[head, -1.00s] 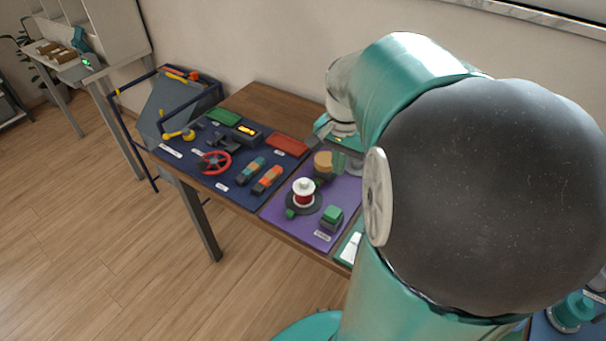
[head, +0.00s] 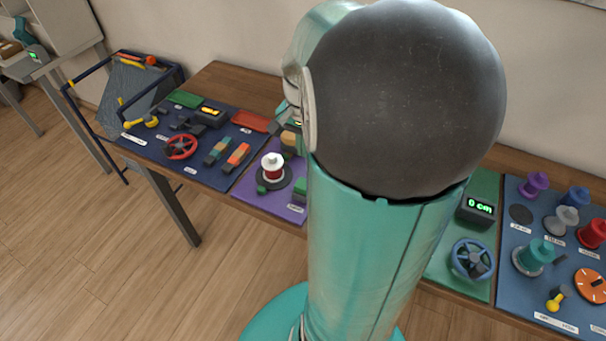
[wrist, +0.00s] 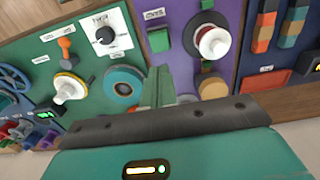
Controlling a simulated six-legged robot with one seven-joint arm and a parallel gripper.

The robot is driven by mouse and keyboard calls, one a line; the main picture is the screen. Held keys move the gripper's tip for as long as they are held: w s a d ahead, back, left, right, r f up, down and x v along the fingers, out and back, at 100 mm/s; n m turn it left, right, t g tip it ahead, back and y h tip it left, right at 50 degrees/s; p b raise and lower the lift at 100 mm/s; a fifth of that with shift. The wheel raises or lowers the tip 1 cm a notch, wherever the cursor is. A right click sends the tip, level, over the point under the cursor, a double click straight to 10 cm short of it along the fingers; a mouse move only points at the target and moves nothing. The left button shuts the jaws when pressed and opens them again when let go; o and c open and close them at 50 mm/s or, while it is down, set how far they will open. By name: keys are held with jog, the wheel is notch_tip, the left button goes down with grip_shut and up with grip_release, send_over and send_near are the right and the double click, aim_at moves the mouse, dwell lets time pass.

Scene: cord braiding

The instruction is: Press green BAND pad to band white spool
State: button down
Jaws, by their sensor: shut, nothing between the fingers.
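The white-topped spool with a red winding (head: 272,165) stands on a black disc on the purple mat (head: 242,188). It also shows in the wrist view (wrist: 213,42). The green pad (wrist: 159,40) sits on the same mat beside the spool, with a small label too blurred to read. In the head view the green pad (head: 300,188) is partly hidden by my arm. My gripper (wrist: 158,88) is shut and empty, apart from the pad, which lies above it in the wrist picture. The fingers are hidden by my arm in the head view.
A wooden round piece (wrist: 213,88) stands on the purple mat near the spool. A navy mat with a red wheel (head: 180,147) lies left. A green mat with a blue wheel (head: 471,259) and a blue mat with several spools lie right.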

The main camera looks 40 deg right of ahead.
aim_at(304, 183)
notch_tip(304, 183, down, 11)
jog(key=shift+r, duration=0.15)
dwell(0.4)
jog(key=shift+f, duration=1)
jog(key=shift+s, duration=0.1)
notch_tip(304, 183, up, 14)
jog(key=shift+r, duration=0.1)
dwell(0.3)
